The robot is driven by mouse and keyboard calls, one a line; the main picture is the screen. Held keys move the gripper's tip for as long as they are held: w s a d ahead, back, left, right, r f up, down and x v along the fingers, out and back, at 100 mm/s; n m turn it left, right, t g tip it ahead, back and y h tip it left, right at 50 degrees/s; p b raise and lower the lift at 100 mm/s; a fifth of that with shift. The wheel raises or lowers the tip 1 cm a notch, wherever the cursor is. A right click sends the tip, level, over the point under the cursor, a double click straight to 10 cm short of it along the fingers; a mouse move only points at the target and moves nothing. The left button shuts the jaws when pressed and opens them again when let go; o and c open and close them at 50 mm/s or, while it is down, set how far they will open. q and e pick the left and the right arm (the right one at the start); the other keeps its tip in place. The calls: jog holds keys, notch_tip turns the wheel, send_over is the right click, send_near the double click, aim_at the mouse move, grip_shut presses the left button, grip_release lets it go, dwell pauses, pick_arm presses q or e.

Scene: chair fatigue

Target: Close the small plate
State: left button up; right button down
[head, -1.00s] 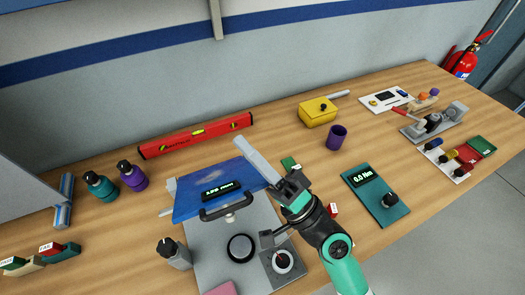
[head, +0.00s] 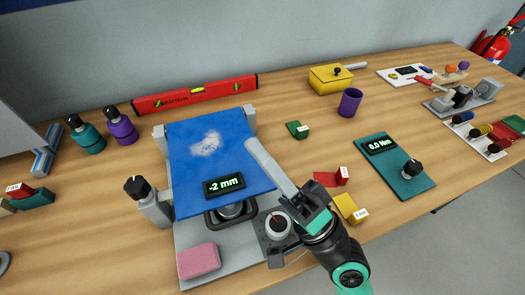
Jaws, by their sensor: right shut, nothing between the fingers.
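The blue plate (head: 215,155) lies low over the grey base (head: 245,255), hinged between posts at its back. Its display reads "-2 mm" (head: 224,185), and a black handle (head: 231,215) sits at its front edge. A dark round part shows just under the handle, so I cannot tell whether the plate rests fully flat. My right gripper (head: 255,150) is shut and empty, its long grey fingers pointing back beside the plate's right edge. I cannot tell whether they touch it. My left gripper is not in view.
A grey post with a black knob (head: 150,198) stands left of the plate. A pink block (head: 198,261) and a dial (head: 279,225) are on the base's front. Red (head: 326,179), yellow (head: 346,207) and green (head: 297,130) blocks and a teal panel (head: 390,170) lie to the right.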

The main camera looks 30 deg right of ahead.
jog(key=shift+s+f+b, duration=0.25)
jog(key=shift+f+b, duration=0.1)
jog(key=shift+f, duration=0.3)
jog(key=b+v, duration=0.6)
jog(key=v, duration=0.5)
jog(key=shift+w+f, duration=0.1)
jog(key=shift+f, duration=0.1)
jog(key=shift+s, duration=0.3)
